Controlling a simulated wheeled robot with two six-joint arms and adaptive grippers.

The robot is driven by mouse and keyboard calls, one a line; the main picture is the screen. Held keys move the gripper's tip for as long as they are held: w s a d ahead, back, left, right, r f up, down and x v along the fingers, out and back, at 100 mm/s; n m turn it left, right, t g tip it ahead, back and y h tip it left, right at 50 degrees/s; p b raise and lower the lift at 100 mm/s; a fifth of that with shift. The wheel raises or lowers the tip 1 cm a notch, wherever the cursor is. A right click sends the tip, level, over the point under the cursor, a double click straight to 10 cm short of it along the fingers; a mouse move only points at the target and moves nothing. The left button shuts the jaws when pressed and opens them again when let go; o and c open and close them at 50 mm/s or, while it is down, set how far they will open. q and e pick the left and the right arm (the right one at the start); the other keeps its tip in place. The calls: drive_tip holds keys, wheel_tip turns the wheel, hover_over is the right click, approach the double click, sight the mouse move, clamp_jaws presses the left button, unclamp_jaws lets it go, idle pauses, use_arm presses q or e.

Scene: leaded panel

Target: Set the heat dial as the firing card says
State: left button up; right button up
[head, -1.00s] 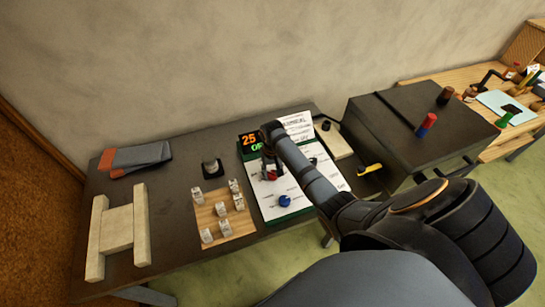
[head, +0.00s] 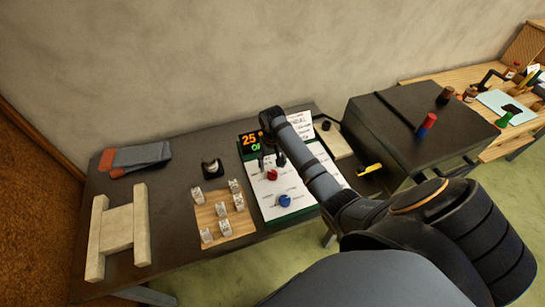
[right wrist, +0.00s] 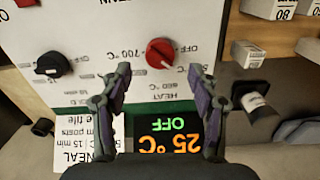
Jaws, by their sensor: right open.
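The red heat dial (head: 272,175) is on a white control panel (head: 300,180). In the right wrist view, which is upside down, the red dial (right wrist: 160,52) has a white pointer mark toward its lower right, near labels OFF, 700 °C and HEAT. The display (right wrist: 168,135) reads 25 °C and OFF. My right gripper (right wrist: 158,78) is open and empty, its fingertips between dial and display, apart from the dial. The firing card (head: 300,124) is partly behind my right arm; in the wrist view (right wrist: 72,145) only "NEAL" and "15 min" read clearly. My left gripper is not in view.
A black dial (right wrist: 52,65) and a blue knob (head: 285,201) are on the same panel. A wooden board with small white labelled blocks (head: 224,216) lies to its left, with a dark stand (head: 211,168) behind. A large dark box (head: 400,120) stands to the right.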

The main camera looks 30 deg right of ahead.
sight(273, 172)
wheel_tip(273, 172, up, 7)
drive_tip(key=shift+f, duration=0.2)
drive_tip(key=shift+s+f, duration=0.1)
idle(0.4)
